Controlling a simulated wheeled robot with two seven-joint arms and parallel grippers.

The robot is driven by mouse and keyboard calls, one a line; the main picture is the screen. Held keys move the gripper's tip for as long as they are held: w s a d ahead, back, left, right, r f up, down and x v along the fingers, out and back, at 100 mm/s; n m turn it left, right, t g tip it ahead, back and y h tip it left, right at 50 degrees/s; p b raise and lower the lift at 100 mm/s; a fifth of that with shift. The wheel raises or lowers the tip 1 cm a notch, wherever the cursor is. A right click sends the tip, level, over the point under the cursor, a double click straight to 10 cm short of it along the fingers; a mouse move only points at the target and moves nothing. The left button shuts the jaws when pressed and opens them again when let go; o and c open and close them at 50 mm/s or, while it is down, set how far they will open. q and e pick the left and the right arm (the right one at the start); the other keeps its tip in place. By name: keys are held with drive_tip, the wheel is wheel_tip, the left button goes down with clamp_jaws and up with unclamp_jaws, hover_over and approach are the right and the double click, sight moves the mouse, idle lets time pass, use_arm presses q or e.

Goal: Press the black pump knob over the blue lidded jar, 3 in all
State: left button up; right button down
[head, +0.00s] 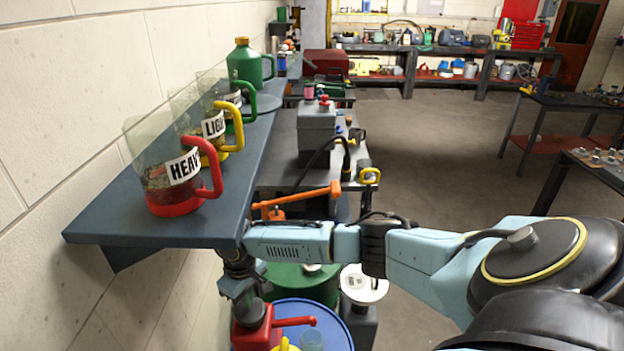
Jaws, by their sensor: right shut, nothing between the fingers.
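My right arm comes in from the right, and its wrist lies beside the shelf's front corner. My right gripper (238,268) points down there, shut and empty, partly hidden by the shelf edge. I cannot make out the black pump knob or a separate blue lidded jar, nor tell whether the gripper touches anything. My left gripper is not in view.
The dark shelf (110,217) on the left wall holds HEAVY (176,180) and LIGHT (211,140) jugs, plus green containers. A green drum (300,283) and a white-lidded can (362,285) stand just beyond the blue top. The floor (440,150) at centre right is open.

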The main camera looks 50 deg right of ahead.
drive_tip(key=shift+f, duration=0.1)
drive_tip(key=shift+s+f+b, duration=0.1)
drive_tip(key=shift+f+b, duration=0.9)
drive_tip(key=shift+f, duration=1.05)
drive_tip(key=shift+r+p, duration=2.1)
drive_tip(key=shift+p, duration=0.35)
drive_tip(key=shift+f, duration=0.1)
